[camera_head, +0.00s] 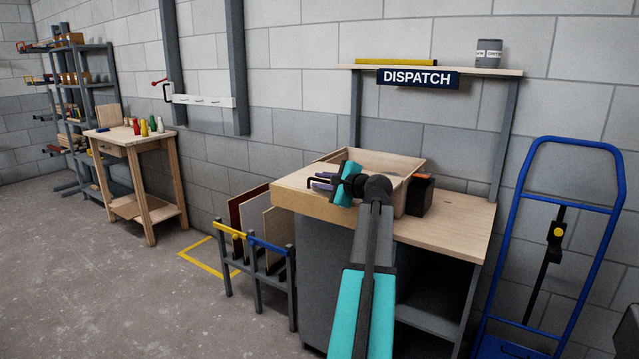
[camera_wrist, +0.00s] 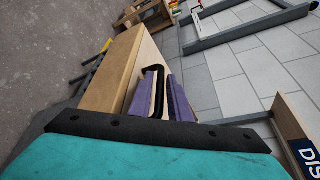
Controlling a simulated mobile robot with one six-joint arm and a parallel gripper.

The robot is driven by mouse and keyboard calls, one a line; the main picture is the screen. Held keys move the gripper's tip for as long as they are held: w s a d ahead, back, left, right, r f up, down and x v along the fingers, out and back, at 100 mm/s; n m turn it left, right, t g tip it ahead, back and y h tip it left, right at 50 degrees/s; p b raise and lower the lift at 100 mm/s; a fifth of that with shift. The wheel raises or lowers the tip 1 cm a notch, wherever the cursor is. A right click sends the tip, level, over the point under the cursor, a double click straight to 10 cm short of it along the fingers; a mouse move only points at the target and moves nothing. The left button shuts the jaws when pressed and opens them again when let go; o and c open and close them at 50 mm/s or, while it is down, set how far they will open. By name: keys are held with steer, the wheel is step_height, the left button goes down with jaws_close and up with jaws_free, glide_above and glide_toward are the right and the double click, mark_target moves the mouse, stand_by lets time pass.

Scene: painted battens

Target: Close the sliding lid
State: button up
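A pale wooden box (camera_head: 408,164) stands on the workbench under the DISPATCH sign. A thick pale wooden panel (camera_head: 315,205) lies at its left end, probably the sliding lid; my arm hides where it meets the box. The panel's long edge (camera_wrist: 105,80) also shows in the wrist view. A black bar handle (camera_head: 311,181) stands at the panel's left, and it shows as a loop in the wrist view (camera_wrist: 154,69). My gripper (camera_head: 323,182) has purple fingers on either side of the handle (camera_wrist: 158,95). The fingers look apart, with a gap beside the handle.
A dark block (camera_head: 421,195) sits right of the box on the bench (camera_head: 460,222). A shelf (camera_head: 440,70) with a grey can (camera_head: 488,52) is above. A panel rack (camera_head: 255,235) stands left of the bench, a blue hand truck (camera_head: 525,180) right. Bare floor lies left.

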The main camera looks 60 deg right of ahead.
steer(key=shift+w, duration=0.1)
jaws_close()
